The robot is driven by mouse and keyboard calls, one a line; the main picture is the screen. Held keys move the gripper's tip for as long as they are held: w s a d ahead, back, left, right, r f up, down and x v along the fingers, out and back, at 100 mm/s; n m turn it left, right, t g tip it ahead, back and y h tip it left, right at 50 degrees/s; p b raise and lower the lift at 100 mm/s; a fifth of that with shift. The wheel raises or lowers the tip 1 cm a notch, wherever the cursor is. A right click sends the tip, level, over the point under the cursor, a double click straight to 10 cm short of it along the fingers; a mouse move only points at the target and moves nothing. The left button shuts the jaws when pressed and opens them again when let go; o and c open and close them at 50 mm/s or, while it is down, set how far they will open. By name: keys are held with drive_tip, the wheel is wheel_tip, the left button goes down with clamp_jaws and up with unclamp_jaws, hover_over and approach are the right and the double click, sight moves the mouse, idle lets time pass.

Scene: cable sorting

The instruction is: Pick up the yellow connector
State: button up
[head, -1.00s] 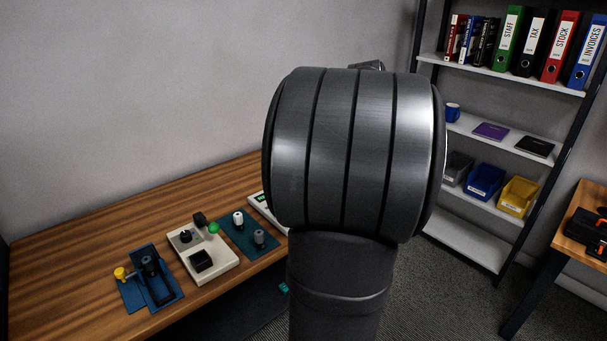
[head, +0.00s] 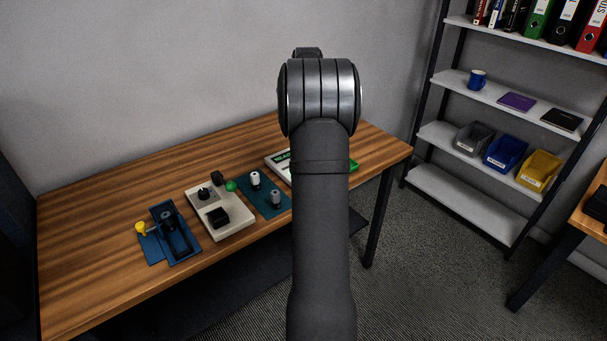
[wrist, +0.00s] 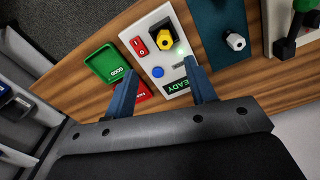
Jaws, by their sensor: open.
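The yellow connector (wrist: 165,39) is a hexagonal piece seated in a black socket on a white box (wrist: 153,75) with a READY display in the wrist view. In the head view my arm hides the connector, and only part of the white box (head: 275,165) shows. My gripper (wrist: 161,80) is open and empty. Its two blue fingers reach over the near part of the box, and the connector lies ahead of them, apart from them. The head view hides the gripper behind my arm.
A green GOOD tray (wrist: 107,63) and a red tray (wrist: 141,89) sit beside the box. A teal mat (head: 249,198) holds white and grey connectors. A beige device (head: 234,223) and a blue fixture with a yellow knob (head: 140,228) stand left. The desk's left side is clear.

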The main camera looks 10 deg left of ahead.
wheel_tip(320, 180, down, 7)
drive_tip(key=shift+r, duration=0.1)
drive_tip(key=shift+w+a+f, duration=0.1)
drive_tip(key=shift+a+f, duration=0.05)
drive_tip(key=shift+f, duration=0.75)
drive_tip(key=shift+a+f, duration=0.2)
drive_tip(key=shift+f, duration=0.75)
drive_tip(key=shift+w+a+f, duration=0.1)
drive_tip(key=shift+a+f, duration=0.05)
drive_tip(key=shift+f, duration=0.75)
drive_tip(key=shift+c, duration=0.4)
drive_tip(key=c, duration=1)
